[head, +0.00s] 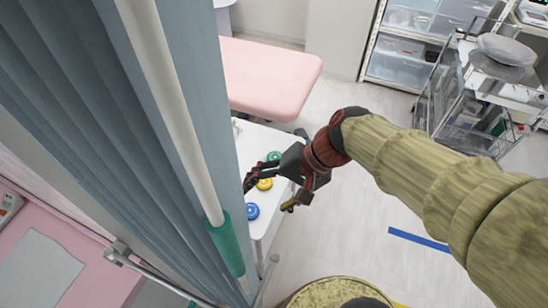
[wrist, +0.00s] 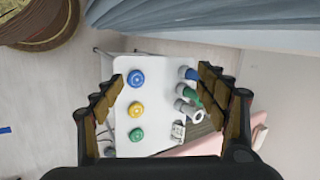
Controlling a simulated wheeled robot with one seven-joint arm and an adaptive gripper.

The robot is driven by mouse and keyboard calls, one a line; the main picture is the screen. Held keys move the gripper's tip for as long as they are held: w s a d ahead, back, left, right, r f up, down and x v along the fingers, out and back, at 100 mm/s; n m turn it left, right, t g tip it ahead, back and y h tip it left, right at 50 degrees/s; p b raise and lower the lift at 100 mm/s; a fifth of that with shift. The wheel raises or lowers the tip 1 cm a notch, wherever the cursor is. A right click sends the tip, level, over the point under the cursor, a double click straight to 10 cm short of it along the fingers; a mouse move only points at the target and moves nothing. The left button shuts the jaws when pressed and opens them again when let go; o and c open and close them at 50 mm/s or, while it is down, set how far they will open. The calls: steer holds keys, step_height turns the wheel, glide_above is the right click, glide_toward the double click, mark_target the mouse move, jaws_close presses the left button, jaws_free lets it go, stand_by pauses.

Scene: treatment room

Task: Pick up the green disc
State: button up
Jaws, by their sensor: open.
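The green disc (head: 274,156) lies on a small white table (head: 262,222) in the head view. In the wrist view the green disc (wrist: 136,134) is the lowest of a column of three discs, below the yellow disc (wrist: 136,109) and the blue disc (wrist: 137,79). My gripper (head: 256,180) is over the table in the head view, by the yellow disc. It is open and empty, with its fingers spread on both sides in the wrist view (wrist: 165,100). The discs lie between the fingers in the picture, below them and apart from them.
Blue, green and white cylindrical items (wrist: 187,91) stand on the table's right side in the wrist view. A blue-grey curtain (head: 150,120) hangs close to the table's left. A pink bed (head: 268,77) is behind it. Open floor (head: 350,220) lies to the right.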

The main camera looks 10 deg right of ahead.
steer(key=w+f+m+t+y, duration=0.2)
steer(key=w+f+m, duration=0.25)
steer(key=w, duration=0.25)
steer(key=w+a+f+m+t+y, duration=0.1)
steer(key=w+f+m+t+y, duration=0.15)
steer(key=w+m, duration=0.35)
steer(key=w+f+m+t+y, duration=0.1)
steer(key=w+f+m, duration=0.3)
steer(key=w, duration=0.4)
steer(key=m+t+h+p, duration=0.1)
steer(key=m+t+h, duration=0.55)
steer(key=m, duration=0.55)
glide_toward(275, 158)
steer(key=shift+w+r+g, duration=0.1)
steer(key=shift+w+g, duration=0.3)
steer(key=shift+w+f, duration=0.2)
steer(key=shift+w, duration=0.1)
steer(key=b+x, duration=0.2)
steer(key=x, duration=0.4)
steer(key=shift+w, duration=0.2)
steer(key=shift+w+a+f, duration=0.1)
steer(key=shift+w+f, duration=0.05)
steer(key=shift+o, duration=0.4)
